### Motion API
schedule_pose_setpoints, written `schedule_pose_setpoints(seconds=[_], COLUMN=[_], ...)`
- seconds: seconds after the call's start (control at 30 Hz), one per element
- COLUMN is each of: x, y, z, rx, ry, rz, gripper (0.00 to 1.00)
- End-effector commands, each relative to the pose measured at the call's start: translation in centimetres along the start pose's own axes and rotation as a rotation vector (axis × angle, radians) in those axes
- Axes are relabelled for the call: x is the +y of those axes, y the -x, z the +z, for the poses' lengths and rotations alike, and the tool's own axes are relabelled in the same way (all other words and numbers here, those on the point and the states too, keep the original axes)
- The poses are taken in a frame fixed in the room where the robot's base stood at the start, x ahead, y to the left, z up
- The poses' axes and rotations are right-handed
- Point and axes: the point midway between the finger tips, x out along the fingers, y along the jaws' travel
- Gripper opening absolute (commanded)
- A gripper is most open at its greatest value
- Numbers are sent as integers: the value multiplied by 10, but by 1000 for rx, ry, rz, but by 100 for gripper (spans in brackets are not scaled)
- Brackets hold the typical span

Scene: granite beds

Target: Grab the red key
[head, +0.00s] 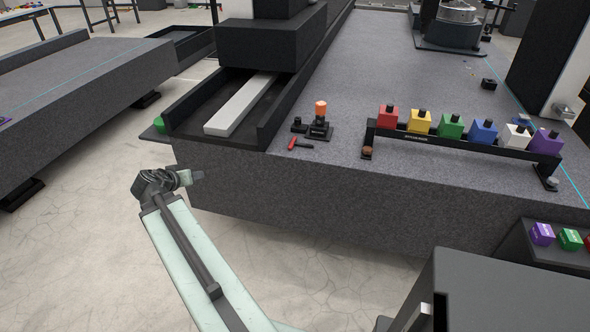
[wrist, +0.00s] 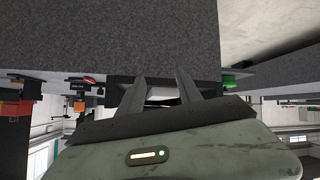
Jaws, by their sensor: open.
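A small red shape, probably the key (wrist: 89,80), shows at the left there.
A black rack (head: 450,141) with coloured blocks stands right of the key. A black-walled channel with a pale bar (head: 240,105) is to the left. Open floor lies left of the bed.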

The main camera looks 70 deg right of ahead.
Motion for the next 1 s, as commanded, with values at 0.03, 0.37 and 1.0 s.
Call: schedule_pose_setpoints(seconds=[0.03,0.37,1.0], x=[36,242,283], y=[-56,-185,-216], z=[16,7,-9], rx=[86,543,598], ry=[-79,-308,-317], rz=[62,208,200], gripper=[42,42,42])
